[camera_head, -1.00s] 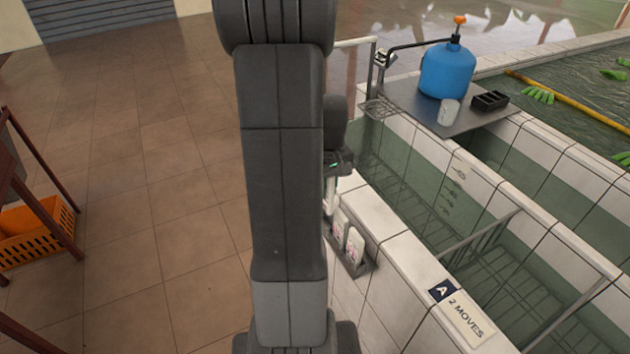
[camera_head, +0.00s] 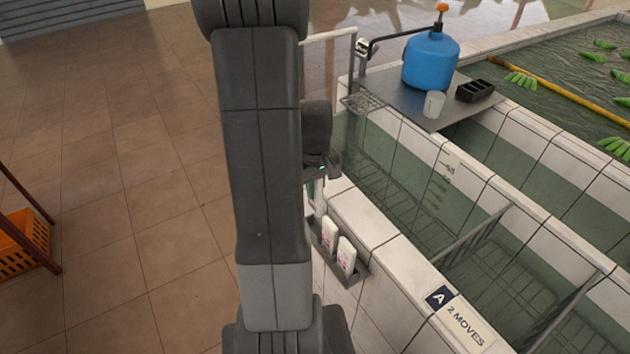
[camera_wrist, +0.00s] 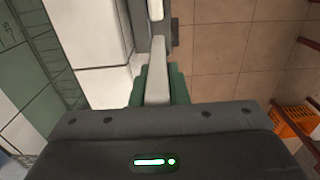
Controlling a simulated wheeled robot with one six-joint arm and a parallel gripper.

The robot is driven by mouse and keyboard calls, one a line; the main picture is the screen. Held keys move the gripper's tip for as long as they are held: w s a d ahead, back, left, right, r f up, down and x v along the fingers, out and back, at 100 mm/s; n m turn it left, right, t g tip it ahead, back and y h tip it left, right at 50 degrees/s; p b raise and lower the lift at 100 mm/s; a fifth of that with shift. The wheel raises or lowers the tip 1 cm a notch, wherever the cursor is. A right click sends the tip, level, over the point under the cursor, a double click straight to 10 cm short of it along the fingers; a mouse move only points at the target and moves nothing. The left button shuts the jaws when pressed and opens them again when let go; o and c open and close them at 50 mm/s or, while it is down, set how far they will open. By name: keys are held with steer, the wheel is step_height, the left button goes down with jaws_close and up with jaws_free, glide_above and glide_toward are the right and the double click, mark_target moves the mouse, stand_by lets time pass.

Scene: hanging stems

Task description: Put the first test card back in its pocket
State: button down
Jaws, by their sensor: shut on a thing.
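My gripper (camera_wrist: 160,78) is shut on a pale test card (camera_wrist: 157,88), which stands out between its green fingers in the wrist view. In the head view my gripper (camera_head: 318,172) is partly hidden by my arm, above the far end of a grey pocket rack (camera_head: 357,272). The rack hangs on the tiled wall and holds two white cards, a nearer one (camera_head: 346,254) and a farther one (camera_head: 330,236). In the wrist view a white card (camera_wrist: 155,9) in the grey rack lies just beyond the held card's tip. I cannot tell whether the held card touches the rack.
A tiled tank wall with a sign "A 2 MOVES" (camera_head: 463,324) runs along the right. A metal shelf (camera_head: 392,97) holds a blue tank (camera_head: 430,62), a white cup (camera_head: 434,104) and a black tray (camera_head: 475,91). The floor at left is clear up to an orange crate (camera_head: 25,245).

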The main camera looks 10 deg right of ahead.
step_height(320, 180, down, 4)
steer(key=shift+f+b, duration=0.15)
steer(key=shift+b, duration=0.7)
steer(key=shift+f+b, duration=2.3)
steer(key=shift+f, duration=0.8)
steer(key=shift+f+b, duration=0.35)
steer(key=c, duration=1.3)
jaws_free()
step_height(320, 180, up, 14)
steer(key=shift+f+b, duration=0.1)
steer(key=shift+b, duration=0.25)
steer(key=shift+f, duration=0.15)
